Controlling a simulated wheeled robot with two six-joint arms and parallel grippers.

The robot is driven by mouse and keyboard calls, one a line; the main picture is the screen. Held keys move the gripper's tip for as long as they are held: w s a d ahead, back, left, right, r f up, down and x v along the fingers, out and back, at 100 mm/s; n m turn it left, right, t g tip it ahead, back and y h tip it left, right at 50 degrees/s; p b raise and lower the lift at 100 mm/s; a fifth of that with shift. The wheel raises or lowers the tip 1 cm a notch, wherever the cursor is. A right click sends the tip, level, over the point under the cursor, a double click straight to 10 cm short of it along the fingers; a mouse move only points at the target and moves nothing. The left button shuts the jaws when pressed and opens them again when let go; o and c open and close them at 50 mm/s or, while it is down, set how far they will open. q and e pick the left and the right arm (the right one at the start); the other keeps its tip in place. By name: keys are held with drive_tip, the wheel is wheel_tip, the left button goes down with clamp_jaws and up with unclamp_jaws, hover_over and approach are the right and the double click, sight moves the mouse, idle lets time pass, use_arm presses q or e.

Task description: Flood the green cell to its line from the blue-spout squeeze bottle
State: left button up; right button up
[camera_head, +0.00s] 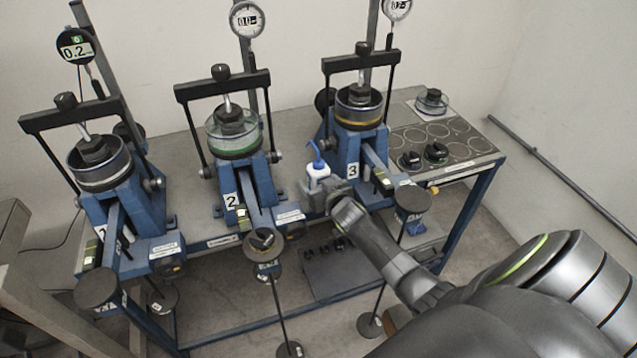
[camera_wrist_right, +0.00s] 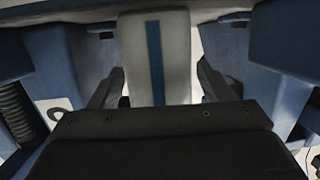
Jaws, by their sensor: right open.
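The green cell (camera_head: 233,133) is a clear-walled round cell with a green band, seated in lever frame 2 under its crossbar. I cannot make out its line or liquid level. The squeeze bottle (camera_head: 318,174) is white with a blue bent spout and stands upright between frames 2 and 3. My right gripper (camera_head: 319,192) is at the bottle's body, reached in from the right. In the right wrist view the bottle (camera_wrist_right: 155,60), with a blue stripe, is between the open fingers (camera_wrist_right: 162,88), with gaps at both sides. My left gripper is not in view.
Frame 1 holds a grey-banded cell (camera_head: 100,166) at left; frame 3 holds a yellow-banded cell (camera_head: 359,112). Lever arms and hanging weights jut forward. A plate (camera_head: 458,143) with round recesses and black knobs lies at right. Blue frame walls flank my right gripper closely.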

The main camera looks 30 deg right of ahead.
drive_tip(key=c, duration=0.8)
drive_tip(key=shift+o, duration=0.2)
drive_tip(key=shift+r, duration=0.2)
